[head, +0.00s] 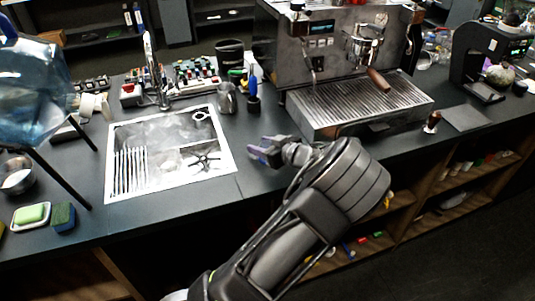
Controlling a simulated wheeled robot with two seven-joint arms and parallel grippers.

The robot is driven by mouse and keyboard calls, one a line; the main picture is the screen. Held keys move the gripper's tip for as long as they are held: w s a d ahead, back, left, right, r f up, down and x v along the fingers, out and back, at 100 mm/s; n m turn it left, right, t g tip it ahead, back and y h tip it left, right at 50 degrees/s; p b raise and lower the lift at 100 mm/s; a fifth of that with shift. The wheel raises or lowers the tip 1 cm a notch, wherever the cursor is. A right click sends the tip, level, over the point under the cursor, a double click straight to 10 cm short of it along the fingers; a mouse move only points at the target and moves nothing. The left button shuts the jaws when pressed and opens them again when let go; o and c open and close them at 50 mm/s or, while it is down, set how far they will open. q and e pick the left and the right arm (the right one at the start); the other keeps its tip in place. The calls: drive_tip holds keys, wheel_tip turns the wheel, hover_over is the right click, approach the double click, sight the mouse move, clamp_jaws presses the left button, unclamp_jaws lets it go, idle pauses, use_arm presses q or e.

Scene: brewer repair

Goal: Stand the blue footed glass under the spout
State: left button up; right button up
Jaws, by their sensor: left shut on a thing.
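My left gripper (268,151) is over the dark counter, just right of the sink and in front of the espresso machine. It is shut on a small blue-violet thing, which looks like the blue footed glass (258,154). The fingers hide much of the glass, and its foot cannot be made out. The glass is apart from the machine, to the left of and in front of its drip tray (345,104). The machine's spout area (366,46), with a wooden-handled portafilter, is above the tray. My right gripper is not in view.
The sink (168,150) lies left of the gripper. A metal pitcher (227,98) and a dark cup (253,104) stand behind it. The drip tray looks bare. A tamper (432,122) and a dark mat (465,117) are right of the machine.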

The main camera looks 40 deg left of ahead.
use_arm(q)
clamp_jaws()
drive_tip(key=shift+r, duration=0.55)
wheel_tip(320, 180, up, 9)
drive_tip(key=b, duration=0.2)
idle(0.4)
